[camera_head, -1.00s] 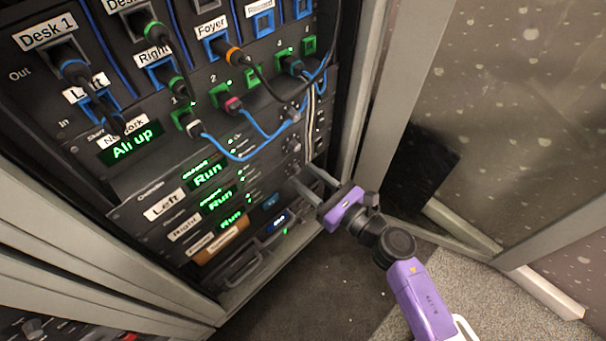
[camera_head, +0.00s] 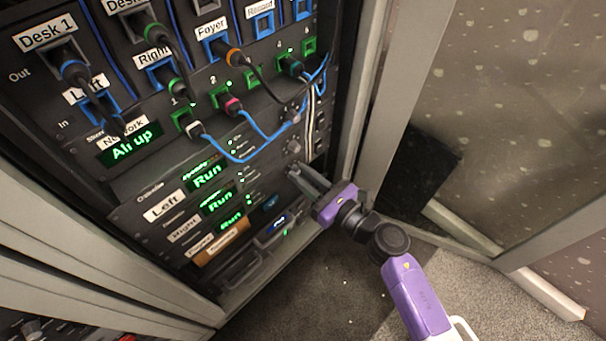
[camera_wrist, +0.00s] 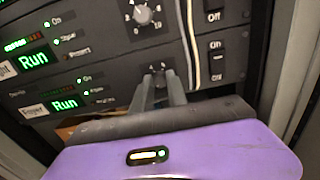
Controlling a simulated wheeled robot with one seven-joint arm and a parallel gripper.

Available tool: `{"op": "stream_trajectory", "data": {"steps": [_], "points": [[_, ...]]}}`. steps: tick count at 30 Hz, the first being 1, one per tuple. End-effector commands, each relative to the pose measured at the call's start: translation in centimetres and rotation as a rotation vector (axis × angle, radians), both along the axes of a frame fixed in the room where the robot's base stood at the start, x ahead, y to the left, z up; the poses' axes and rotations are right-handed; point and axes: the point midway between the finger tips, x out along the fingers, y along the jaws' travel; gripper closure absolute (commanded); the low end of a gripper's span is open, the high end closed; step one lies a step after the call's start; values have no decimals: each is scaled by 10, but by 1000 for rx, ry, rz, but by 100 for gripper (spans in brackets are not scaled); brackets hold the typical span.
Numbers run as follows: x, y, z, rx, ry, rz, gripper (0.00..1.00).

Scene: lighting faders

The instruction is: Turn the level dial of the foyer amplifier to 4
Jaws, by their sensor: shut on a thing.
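The foyer amplifier is the lowest of three stacked units with green "Run" displays; its display (camera_head: 231,220) shows in the head view. In the wrist view its panel shows a "Run" display (camera_wrist: 65,103) at left and an on/off rocker switch at right. My gripper (camera_wrist: 158,75) is shut on the level dial of this lower unit, its fingertips at the panel. The fingers hide the dial and its pointer; only a few scale marks show above them, so the setting cannot be read. In the head view my gripper (camera_head: 298,175) reaches the rack's right side.
Above, another amplifier's dial (camera_wrist: 143,14) has a numbered scale. Off rocker switches (camera_wrist: 217,50) and a pale cable (camera_wrist: 190,45) are to the right. Blue patch cables (camera_head: 255,150) hang higher up. A rack post (camera_head: 375,110) stands close on the right.

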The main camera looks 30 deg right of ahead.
Motion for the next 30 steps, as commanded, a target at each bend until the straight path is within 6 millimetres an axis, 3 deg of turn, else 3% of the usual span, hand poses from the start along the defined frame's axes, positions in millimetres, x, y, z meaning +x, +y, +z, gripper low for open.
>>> {"op": "stream_trajectory", "data": {"steps": [11,30], "points": [[0,-1,2,192,65,0,100],[0,-2,2,769,251,-2,100]]}}
